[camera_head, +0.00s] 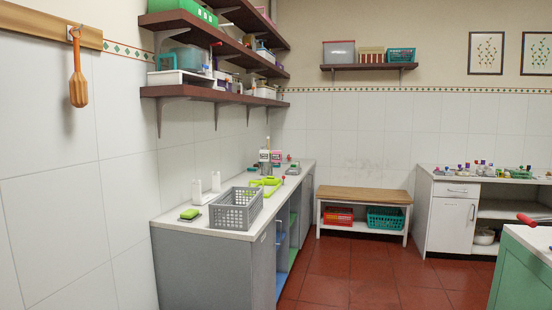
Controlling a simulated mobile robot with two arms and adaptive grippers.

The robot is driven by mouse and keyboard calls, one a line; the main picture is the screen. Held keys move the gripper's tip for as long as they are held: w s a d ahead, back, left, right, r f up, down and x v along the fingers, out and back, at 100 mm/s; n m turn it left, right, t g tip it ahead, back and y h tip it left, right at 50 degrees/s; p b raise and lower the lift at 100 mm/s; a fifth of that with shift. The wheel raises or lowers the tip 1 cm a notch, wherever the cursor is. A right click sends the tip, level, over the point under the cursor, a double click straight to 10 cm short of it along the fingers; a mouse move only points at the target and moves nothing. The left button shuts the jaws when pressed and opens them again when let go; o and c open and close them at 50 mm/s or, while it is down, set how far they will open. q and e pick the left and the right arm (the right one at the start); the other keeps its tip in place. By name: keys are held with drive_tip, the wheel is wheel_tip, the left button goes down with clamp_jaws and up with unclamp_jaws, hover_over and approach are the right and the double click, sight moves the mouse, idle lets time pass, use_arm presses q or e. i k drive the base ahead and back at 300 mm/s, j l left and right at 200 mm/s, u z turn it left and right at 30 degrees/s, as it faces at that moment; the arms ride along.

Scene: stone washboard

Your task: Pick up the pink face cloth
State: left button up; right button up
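I cannot make out a pink face cloth for certain in the head view. A small pink item (276,156) stands at the far end of the left counter, against the wall. It is too small to tell what it is. Neither of my grippers is in view.
A wooden bench (365,195) stands at the back. Another counter (450,179) and a green cabinet (522,275) stand right. Red floor (370,280) between is clear.

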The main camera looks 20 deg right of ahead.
sight(277, 157)
drive_tip(key=i+l+z, duration=0.55)
drive_tip(key=i+l, duration=0.25)
drive_tip(key=i+l+z, duration=0.3)
drive_tip(key=i, duration=0.2)
drive_tip(key=i+l+z, duration=0.25)
drive_tip(key=i, duration=0.25)
drive_tip(key=i+z, duration=0.3)
drive_tip(key=i, duration=0.15)
drive_tip(key=i+u, duration=0.25)
drive_tip(key=i, duration=0.25)
drive_tip(key=i+u, duration=0.2)
drive_tip(key=i, duration=0.3)
drive_tip(key=i+l+u, duration=0.1)
drive_tip(key=i+u, duration=0.15)
drive_tip(key=i, duration=0.25)
drive_tip(key=i+l+u, duration=0.25)
drive_tip(key=i, duration=0.25)
